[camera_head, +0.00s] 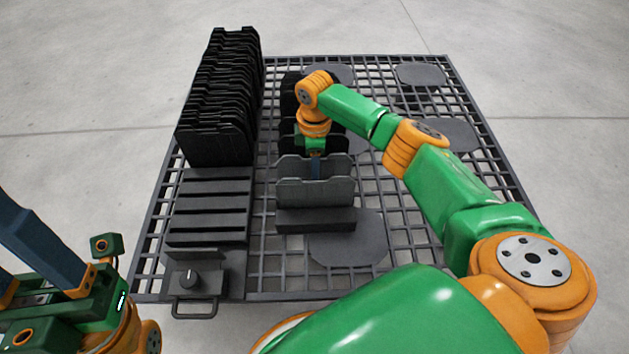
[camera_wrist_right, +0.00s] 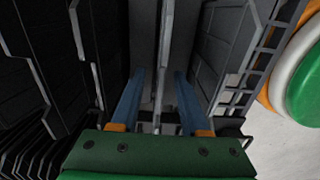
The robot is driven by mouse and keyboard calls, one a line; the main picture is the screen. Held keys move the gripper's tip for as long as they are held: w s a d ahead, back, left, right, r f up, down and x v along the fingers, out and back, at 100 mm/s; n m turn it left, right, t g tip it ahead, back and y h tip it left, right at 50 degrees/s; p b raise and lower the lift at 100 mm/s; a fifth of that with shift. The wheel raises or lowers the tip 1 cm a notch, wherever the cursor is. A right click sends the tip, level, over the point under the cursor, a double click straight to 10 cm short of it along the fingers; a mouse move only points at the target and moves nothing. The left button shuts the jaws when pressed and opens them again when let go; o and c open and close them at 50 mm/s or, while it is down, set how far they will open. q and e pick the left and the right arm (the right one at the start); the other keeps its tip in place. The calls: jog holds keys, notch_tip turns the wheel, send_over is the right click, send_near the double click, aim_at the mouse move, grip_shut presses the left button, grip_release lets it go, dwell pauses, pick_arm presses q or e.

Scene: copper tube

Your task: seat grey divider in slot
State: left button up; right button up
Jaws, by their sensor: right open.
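Two grey dividers stand upright in the middle holder in the head view, a front one (camera_head: 315,192) and one just behind it (camera_head: 296,168). My right gripper (camera_head: 316,168) points down among the plates there. In the right wrist view, my right gripper (camera_wrist_right: 158,88) is open, with a blue finger on each side of a thin grey plate edge (camera_wrist_right: 164,60), apart from it. My left gripper is partly in view at the lower left, with a blue finger (camera_head: 38,245) showing; its opening is unclear. The slotted rack (camera_head: 210,208) at left has bare slots in front.
Black dividers (camera_head: 218,100) fill the back of the left rack closely. More black plates (camera_head: 291,95) stand behind the grey ones. A knobbed box (camera_head: 188,280) sits at the table's front left. The grid table (camera_head: 420,225) is mostly clear at right.

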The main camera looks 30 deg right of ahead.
jog(key=shift+f, duration=0.15)
grip_shut()
dwell(1.4)
